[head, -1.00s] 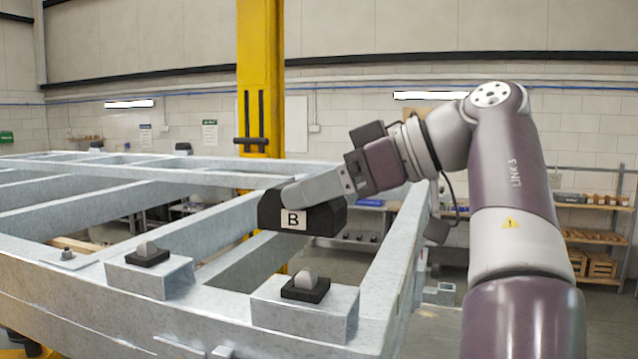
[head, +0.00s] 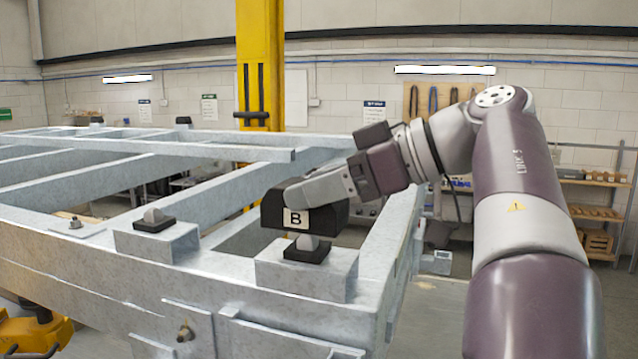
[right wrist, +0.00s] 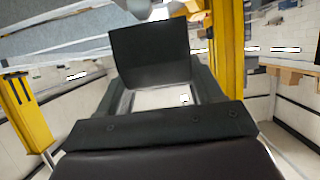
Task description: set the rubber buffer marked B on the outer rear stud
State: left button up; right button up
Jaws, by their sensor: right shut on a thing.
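The black rubber buffer (head: 332,217) has a white label B on its front face. My right gripper (head: 303,191) is shut on it from above and the right, and holds it level. In the right wrist view the buffer (right wrist: 150,55) is a dark block between the fingers. A grey stud (head: 307,242) on a black pad stands on the right-hand bracket (head: 300,277) of the frame, directly below the buffer in the head view. The buffer hides the stud's top; I cannot tell whether they touch. My left gripper is not in view.
A second stud (head: 154,215) on a black pad stands bare on the left bracket (head: 158,242). Galvanised frame rails (head: 120,270) run around both. A yellow column (head: 262,60) rises behind the frame. Shelves (head: 595,212) stand at the far right.

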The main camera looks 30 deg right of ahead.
jog(key=shift+w+d+f, duration=0.1)
jog(key=shift+d, duration=0.1)
jog(key=shift+a+f+b, duration=0.1)
jog(key=shift+f+b, duration=0.6)
jog(key=shift+f, duration=0.1)
jog(key=shift+r+p, duration=0.75)
jog(key=shift+r, duration=0.05)
jog(key=shift+w+d, duration=0.25)
jog(key=shift+f, duration=0.25)
jog(key=shift+f+b, duration=1.2)
jog(key=shift+f, duration=0.05)
